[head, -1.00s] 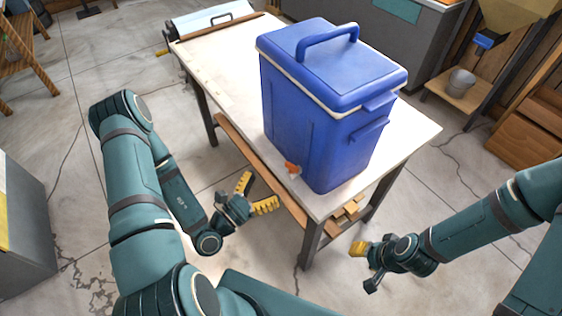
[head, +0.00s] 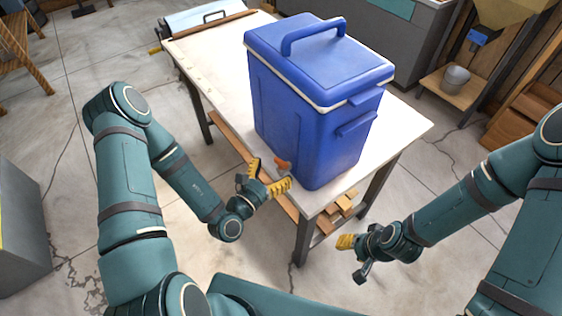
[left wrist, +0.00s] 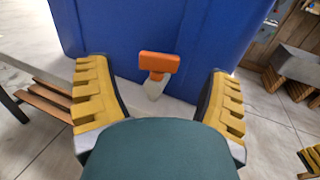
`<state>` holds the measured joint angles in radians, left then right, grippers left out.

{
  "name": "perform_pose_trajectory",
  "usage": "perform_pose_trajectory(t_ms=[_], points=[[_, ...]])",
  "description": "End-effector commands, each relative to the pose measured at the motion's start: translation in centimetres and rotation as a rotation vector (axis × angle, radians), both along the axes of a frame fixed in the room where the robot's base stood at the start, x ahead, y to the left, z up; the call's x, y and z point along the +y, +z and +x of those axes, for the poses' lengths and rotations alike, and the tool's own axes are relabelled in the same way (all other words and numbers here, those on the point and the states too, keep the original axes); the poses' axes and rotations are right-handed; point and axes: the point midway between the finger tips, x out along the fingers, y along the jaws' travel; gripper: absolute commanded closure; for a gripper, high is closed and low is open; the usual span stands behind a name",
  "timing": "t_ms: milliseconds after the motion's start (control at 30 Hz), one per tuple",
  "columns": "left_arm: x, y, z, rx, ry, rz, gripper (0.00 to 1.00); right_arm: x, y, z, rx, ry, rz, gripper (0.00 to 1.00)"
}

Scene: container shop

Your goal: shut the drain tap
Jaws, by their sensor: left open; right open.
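The blue cooler (head: 305,120) stands upright on the white-topped table (head: 205,65), its lid closed and its handle up. The drain tap (head: 283,164) has an orange handle and sits low on the cooler's side. In the left wrist view the tap's orange handle (left wrist: 159,62) sits crosswise on a pale spout, between and beyond the yellow fingers. My left gripper (head: 271,172) is open around the tap's near side, apart from the handle in the wrist view. My right gripper (head: 352,257) is open and empty, low in front of the table's right end.
Wooden blocks (head: 338,210) lie on the shelf under the table. A grey bucket (head: 456,78) stands on a wooden stand at the right. A grey counter (head: 415,40) is behind the table. Floor in front of the table is clear.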

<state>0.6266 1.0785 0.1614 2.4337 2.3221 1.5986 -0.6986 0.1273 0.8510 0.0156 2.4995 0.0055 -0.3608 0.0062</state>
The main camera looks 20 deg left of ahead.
Motion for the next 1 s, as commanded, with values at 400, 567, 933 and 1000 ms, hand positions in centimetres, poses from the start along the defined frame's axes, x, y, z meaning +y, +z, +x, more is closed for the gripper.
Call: perform_pose_trajectory(t_ms=[400,567,933,1000], points=[[-1.3,0.0,3.9,-0.001,0.0,-0.001,0.2,0.0,-0.3,-0.1,0.002,0.002,0.0,0.53],[-1.4,0.0,4.0,-0.001,0.0,-0.001,0.2,0.0,-0.2,-0.1,0.002,0.002,0.0,0.53],[-1.4,0.0,3.9,-0.001,0.0,-0.001,0.88,0.0,-0.2,-0.1,0.002,0.002,0.0,0.53],[-1.3,0.0,4.0,-0.001,-0.002,-0.001,0.88,0.0,-0.2,-0.1,0.002,0.002,0.0,0.53]])
